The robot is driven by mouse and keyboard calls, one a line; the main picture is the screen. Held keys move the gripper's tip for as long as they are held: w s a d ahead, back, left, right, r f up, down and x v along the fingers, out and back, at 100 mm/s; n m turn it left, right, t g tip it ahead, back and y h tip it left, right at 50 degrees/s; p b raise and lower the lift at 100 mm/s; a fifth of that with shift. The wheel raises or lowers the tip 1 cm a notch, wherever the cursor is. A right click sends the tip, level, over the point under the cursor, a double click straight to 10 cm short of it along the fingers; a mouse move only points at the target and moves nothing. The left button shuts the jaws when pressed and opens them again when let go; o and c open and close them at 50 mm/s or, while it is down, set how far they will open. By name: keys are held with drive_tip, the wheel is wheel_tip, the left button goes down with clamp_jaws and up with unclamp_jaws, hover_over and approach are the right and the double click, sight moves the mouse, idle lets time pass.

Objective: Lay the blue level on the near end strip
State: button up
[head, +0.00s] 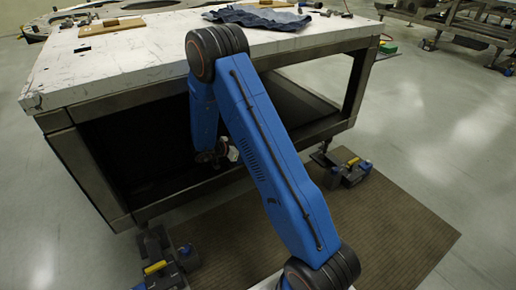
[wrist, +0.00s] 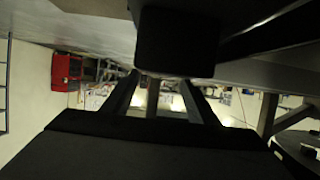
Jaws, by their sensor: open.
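I cannot make out a blue level in either view. The white-topped plate (head: 130,68) stands on a dark metal frame, with its scuffed near edge towards me. I cannot tell which part of it is the near end strip. My blue arm reaches over the middle of the near side and bends down in front of the frame. My gripper (head: 215,155) hangs low there, below the top, partly hidden by my arm. In the wrist view its dark fingers (wrist: 158,105) are apart, with nothing seen between them.
On the top lie a crumpled dark-blue cloth (head: 259,17) and a wooden board with a handle (head: 112,27). The frame stands on feet with yellow and blue parts (head: 347,170). A brown mat (head: 385,225) lies on the floor. A red object (wrist: 66,72) shows in the wrist view.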

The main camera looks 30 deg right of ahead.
drive_tip(key=v, duration=0.8)
idle(0.4)
